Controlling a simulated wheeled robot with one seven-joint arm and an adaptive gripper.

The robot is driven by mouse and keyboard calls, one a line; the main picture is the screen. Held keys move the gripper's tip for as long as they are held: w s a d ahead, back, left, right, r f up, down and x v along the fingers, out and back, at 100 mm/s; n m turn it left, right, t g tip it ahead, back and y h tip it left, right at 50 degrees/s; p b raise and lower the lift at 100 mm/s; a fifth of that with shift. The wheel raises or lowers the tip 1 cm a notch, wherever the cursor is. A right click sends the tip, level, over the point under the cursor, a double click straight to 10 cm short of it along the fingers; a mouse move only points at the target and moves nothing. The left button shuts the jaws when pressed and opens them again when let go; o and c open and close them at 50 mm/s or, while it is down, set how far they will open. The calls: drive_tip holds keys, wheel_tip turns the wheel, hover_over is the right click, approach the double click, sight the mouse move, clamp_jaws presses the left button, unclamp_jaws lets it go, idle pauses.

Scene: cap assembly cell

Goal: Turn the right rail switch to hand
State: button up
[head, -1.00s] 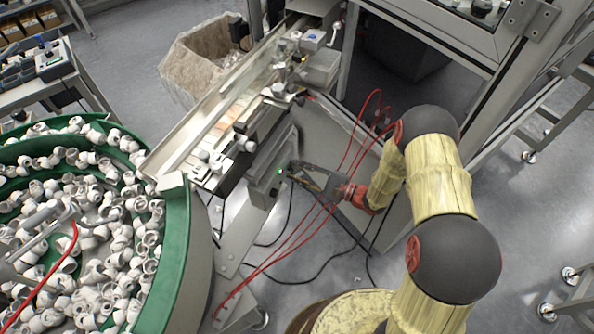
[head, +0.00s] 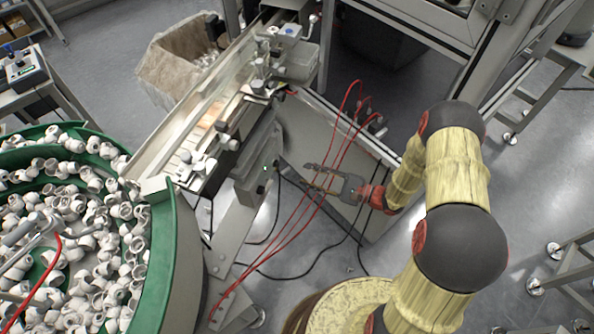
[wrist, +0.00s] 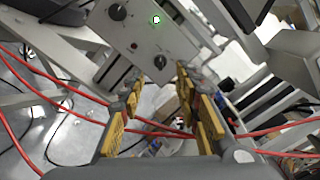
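The grey control box (head: 252,178) is mounted under the rail (head: 192,132). Its panel fills the top of the wrist view (wrist: 146,40), with a lit green lamp (wrist: 156,20), a small red part (wrist: 134,46), a black knob (wrist: 117,11) at upper left and another black knob (wrist: 160,62) at lower right. The frames do not show labels telling which knob is the hand switch, and the knob settings are not readable. My gripper (head: 307,176) is right of the box, apart from it. In the wrist view its yellow-padded fingers (wrist: 158,82) are spread and empty, below the lower-right knob.
Red hoses (head: 322,185) and black cables (head: 275,225) hang around my gripper. A green-rimmed bowl (head: 178,235) full of white caps stands at the left. A grey sloping panel (head: 320,135) and machine frame lie behind my gripper.

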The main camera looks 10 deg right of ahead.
drive_tip(key=shift+v, duration=1)
